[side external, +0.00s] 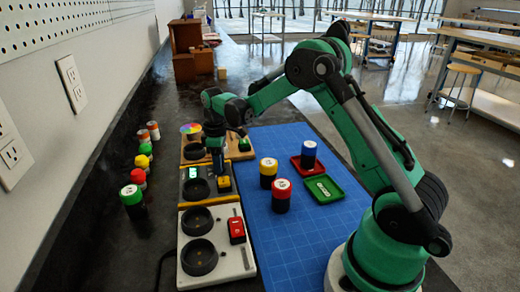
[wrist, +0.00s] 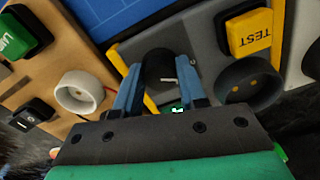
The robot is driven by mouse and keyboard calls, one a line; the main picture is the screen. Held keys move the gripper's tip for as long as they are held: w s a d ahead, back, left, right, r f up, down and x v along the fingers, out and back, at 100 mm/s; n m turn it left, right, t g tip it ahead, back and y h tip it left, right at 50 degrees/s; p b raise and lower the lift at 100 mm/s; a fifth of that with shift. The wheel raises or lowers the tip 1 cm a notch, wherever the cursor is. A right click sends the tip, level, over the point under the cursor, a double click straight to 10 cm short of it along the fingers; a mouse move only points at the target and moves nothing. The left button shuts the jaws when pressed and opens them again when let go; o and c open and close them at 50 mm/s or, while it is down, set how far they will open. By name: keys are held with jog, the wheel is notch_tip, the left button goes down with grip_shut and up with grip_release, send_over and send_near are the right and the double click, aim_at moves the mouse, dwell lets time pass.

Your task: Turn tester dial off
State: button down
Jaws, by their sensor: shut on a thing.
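The tester is a grey panel with a yellow edge (side external: 207,202), in the middle of the row of panels in the side view. It has a lit green display (side external: 193,172), a round black socket (side external: 196,190) and a yellow TEST button (wrist: 249,33). The tester dial (wrist: 157,66) is a black knob with a white mark near its edge, seen in the wrist view. My gripper (wrist: 157,82) has its two blue fingers closed on either side of the dial. In the side view, my gripper (side external: 217,168) hides the dial.
A white panel with a red button (side external: 237,230) lies in front, and a wooden panel with a green button (side external: 244,144) lies behind. Capped cylinders, such as the red-topped one (side external: 281,195), and a green tray (side external: 323,189) are on the blue mat (side external: 300,240). More cylinders line the wall side.

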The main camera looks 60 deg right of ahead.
jog(key=shift+n, duration=0.6)
jog(key=shift+c, duration=2.4)
grip_release()
jog(key=shift+r, duration=2.85)
jog(key=shift+a+r, duration=0.1)
jog(key=s+a+r+m+t, duration=0.5)
jog(key=s+a+m+t, duration=0.2)
jog(key=s+a, duration=0.4)
jog(key=s, duration=0.3)
jog(key=shift+r, duration=0.15)
